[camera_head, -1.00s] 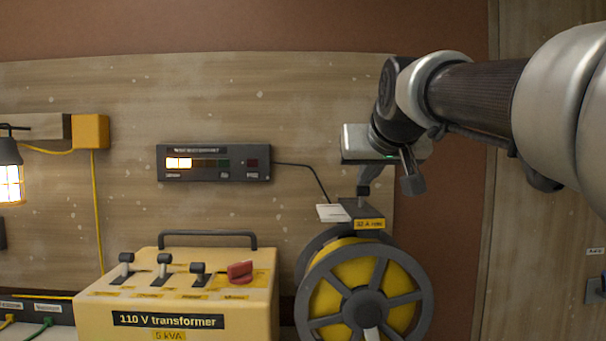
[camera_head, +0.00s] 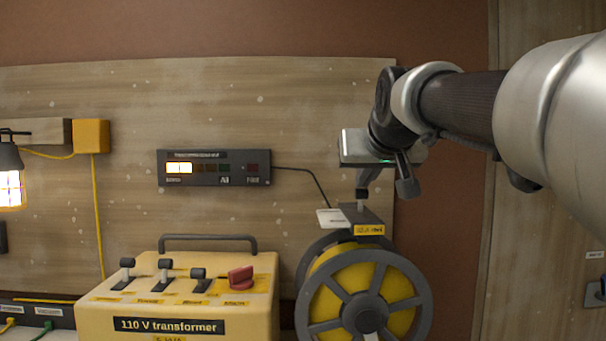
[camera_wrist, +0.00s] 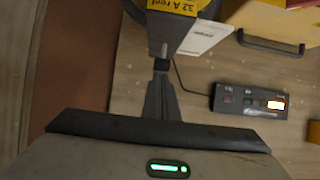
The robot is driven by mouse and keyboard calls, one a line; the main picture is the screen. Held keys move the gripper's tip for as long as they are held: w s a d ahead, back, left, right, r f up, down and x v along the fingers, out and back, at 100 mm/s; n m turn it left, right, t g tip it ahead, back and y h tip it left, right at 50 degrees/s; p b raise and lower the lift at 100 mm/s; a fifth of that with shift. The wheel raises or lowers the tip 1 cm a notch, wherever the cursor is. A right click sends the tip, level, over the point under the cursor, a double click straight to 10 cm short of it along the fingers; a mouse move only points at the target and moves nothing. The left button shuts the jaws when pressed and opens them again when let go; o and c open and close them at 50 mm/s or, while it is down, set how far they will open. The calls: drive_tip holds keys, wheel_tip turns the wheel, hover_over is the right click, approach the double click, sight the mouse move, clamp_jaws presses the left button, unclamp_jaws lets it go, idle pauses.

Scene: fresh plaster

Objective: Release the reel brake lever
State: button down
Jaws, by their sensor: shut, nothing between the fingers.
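The yellow cable reel (camera_head: 402,320) has dark spokes and stands right of the transformer, with a dark box labelled "32 A reel" (camera_head: 368,229) on top. A small dark lever (camera_head: 361,198) stands up from this box; it also shows in the wrist view (camera_wrist: 161,66). My gripper (camera_head: 363,187) is shut and empty, pointing down just above the lever. In the wrist view my closed fingertips (camera_wrist: 160,78) meet or nearly meet the lever's end. I cannot tell whether they touch. A white card (camera_head: 329,218) with unreadable print sits beside the box.
A yellow 110 V transformer (camera_head: 175,300) with several dark levers, a red knob (camera_head: 241,278) and a top handle stands left of the reel. A dark indicator panel (camera_head: 214,168) with a lit segment is on the board. Its cable runs toward the reel. A lit lamp hangs far left.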

drive_tip(key=f+p+v, duration=0.1)
drive_tip(key=p+v, duration=0.1)
drive_tip(key=v, duration=0.8)
drive_tip(key=s+f+g, duration=0.2)
drive_tip(key=s+f, duration=0.5)
drive_tip(key=f, duration=0.3)
drive_tip(key=s+f+g+p, duration=0.1)
drive_tip(key=s+f+g, duration=0.2)
drive_tip(key=s+f, duration=0.55)
drive_tip(key=s+f+g, duration=0.2)
drive_tip(key=s+f, duration=0.3)
drive_tip(key=f, duration=0.7)
wheel_tip(320, 180, up, 20)
drive_tip(key=p, duration=1.9)
drive_tip(key=shift+w+p, duration=0.3)
drive_tip(key=shift+d+f, duration=0.15)
drive_tip(key=shift+d, duration=0.05)
